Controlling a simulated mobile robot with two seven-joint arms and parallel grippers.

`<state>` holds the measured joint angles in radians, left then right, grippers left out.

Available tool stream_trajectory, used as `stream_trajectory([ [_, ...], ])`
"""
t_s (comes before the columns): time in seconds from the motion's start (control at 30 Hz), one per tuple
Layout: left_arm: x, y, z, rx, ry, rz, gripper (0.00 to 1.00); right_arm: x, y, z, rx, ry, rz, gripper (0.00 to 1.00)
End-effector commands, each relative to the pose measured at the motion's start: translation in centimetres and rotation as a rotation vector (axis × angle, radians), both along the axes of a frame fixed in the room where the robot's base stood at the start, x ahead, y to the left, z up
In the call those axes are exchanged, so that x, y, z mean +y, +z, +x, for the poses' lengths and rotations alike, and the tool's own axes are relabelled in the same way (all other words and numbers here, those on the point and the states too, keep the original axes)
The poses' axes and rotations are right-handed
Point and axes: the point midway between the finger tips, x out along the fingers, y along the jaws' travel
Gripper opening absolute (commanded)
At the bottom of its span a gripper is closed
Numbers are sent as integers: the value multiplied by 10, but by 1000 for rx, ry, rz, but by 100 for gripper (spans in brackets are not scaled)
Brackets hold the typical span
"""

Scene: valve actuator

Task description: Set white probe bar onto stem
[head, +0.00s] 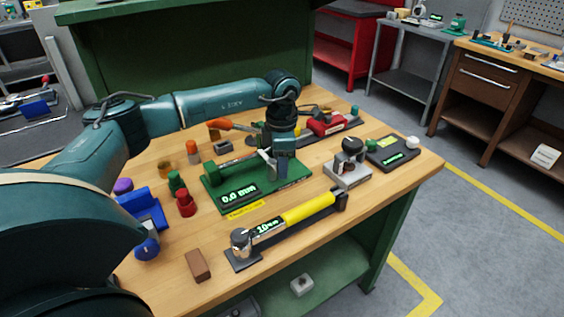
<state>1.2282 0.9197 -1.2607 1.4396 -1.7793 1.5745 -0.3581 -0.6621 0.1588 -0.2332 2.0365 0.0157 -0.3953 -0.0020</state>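My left gripper (281,171) points down over the right part of a green gauge base (237,209), whose display reads 0.0 mm. A small white bar (265,156), which looks like the probe bar, shows tilted right beside the gripper's fingers, at their left. The fingers hide its other end, so I cannot tell whether they are closed on it. A stem under the gripper cannot be made out. A green knob (212,171) stands on the left of the base. My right gripper is not in view.
A yellow-handled torque wrench (307,209) lies in front of the base. A grey block with a black knob (351,163) stands to its right, near a dark display unit (389,151). Red and green knobbed pieces (185,203) stand to its left. The table's front right corner is clear.

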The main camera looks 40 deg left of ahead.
Motion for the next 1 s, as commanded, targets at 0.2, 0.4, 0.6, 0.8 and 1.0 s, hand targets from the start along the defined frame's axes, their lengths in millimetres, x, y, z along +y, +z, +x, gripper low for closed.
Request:
stream_trajectory([
  [0.2, 0, -1, 0, 1, 1, 0, 46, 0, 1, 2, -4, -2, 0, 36],
  [0.4, 0, 0, 0, 1, 1, 0, 46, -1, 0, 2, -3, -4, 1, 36],
  [0.6, 0, 23, 1, -2, 1, -1, 46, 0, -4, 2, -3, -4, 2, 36],
  [0.8, 0, 68, 1, -3, 1, -1, 46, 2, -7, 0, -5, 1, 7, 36],
  [1.0, 0, 108, 0, -2, 1, -1, 46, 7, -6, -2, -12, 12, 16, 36],
])
